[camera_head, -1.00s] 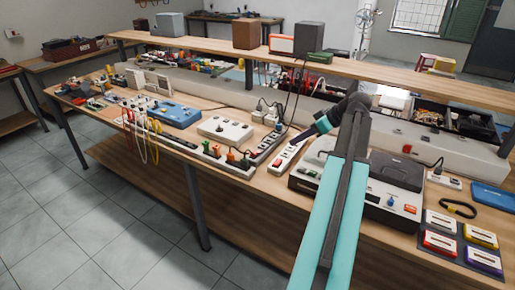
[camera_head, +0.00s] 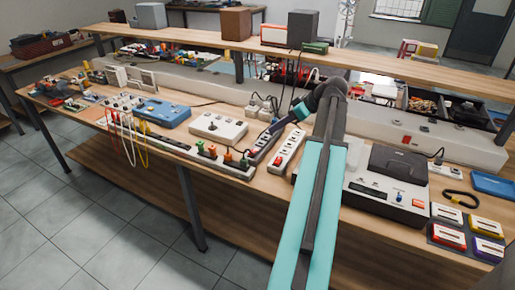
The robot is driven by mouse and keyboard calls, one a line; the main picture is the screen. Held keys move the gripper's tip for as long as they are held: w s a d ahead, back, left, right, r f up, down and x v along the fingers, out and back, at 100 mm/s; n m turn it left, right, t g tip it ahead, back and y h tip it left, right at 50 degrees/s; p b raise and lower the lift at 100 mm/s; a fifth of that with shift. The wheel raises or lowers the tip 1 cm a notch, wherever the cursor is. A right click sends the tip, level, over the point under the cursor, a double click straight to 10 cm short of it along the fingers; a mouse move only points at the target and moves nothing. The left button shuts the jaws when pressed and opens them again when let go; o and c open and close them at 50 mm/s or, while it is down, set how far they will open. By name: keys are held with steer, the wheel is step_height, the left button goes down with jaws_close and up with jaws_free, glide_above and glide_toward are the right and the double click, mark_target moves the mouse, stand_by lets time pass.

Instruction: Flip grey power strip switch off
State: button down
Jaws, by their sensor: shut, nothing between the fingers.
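A grey power strip (camera_head: 260,148) lies on the bench just left of a white power strip (camera_head: 288,150). A reddish switch seems to show at its near end, but its position is too small to tell. My gripper (camera_head: 270,133) is shut and empty, pointing down and left at the far part of the grey strip. It covers part of that strip, and I cannot tell whether it touches it.
A long strip with coloured plugs (camera_head: 207,154) and a white box with a knob (camera_head: 218,128) lie to the left. A cassette deck (camera_head: 385,190) stands to the right. A raised shelf (camera_head: 290,55) runs behind.

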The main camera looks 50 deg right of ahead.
steer(key=shift+s, duration=0.15)
steer(key=shift+f, duration=0.15)
steer(key=p, duration=0.2)
glide_above(251, 153)
steer(key=s+d, duration=0.2)
steer(key=s, duration=0.1)
steer(key=f, duration=0.7)
steer(key=shift+w+a+f, duration=0.2)
steer(key=shift+a, duration=0.05)
steer(key=shift+s+a+f+p, duration=0.15)
steer(key=shift+f+p, duration=0.15)
steer(key=shift+f, duration=0.55)
steer(key=shift+w+a+f+p, duration=0.1)
steer(key=shift+f+p, duration=0.15)
steer(key=shift+f, duration=0.55)
steer(key=shift+s, duration=0.15)
